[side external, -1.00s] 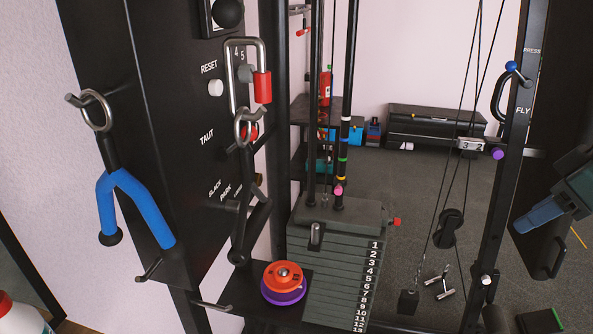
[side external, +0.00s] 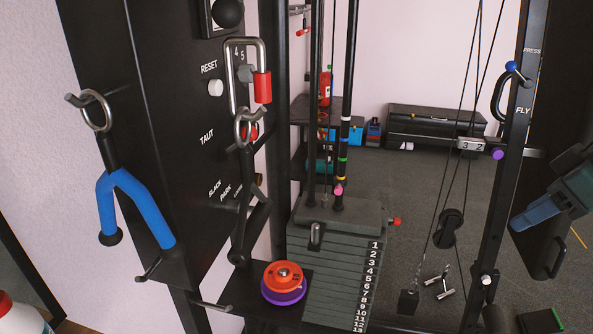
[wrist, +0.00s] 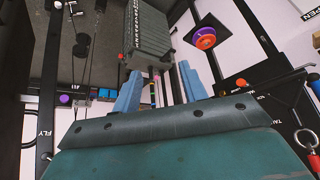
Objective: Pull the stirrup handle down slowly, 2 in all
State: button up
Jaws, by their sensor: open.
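A black handle (side external: 240,222), which looks like the stirrup handle, hangs from a steel ring (side external: 246,128) beside the black upright in the side external view. A steel carabiner (side external: 231,75) with a red sleeve holds the ring from above. My gripper (side external: 537,214) is at the right edge of that view, far from the handle, with free space between. In the wrist view my gripper's blue fingers (wrist: 162,90) are apart with nothing held between them. A red-sleeved link (wrist: 313,163) shows at the right edge there; the handle itself is not clearly seen.
A blue Y-shaped rope attachment (side external: 130,197) hangs on a peg at the left. The numbered weight stack (side external: 335,270) stands in the middle, next to orange and purple discs (side external: 284,282). Cables and a black post (side external: 505,170) stand between the stack and my gripper.

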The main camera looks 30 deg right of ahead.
jog(key=w+a+n+t+y, duration=0.35)
jog(key=w+a+n, duration=0.25)
jog(key=w+a, duration=0.4)
jog(key=n+t+y, duration=0.3)
jog(key=t+y, duration=0.1)
jog(key=y, duration=0.5)
send_near(253, 167)
jog(key=shift+d+r+g, duration=0.15)
jog(key=shift+g, duration=0.1)
jog(key=shift+w, duration=0.2)
jog(key=shift+x, duration=5.4)
grip_shut()
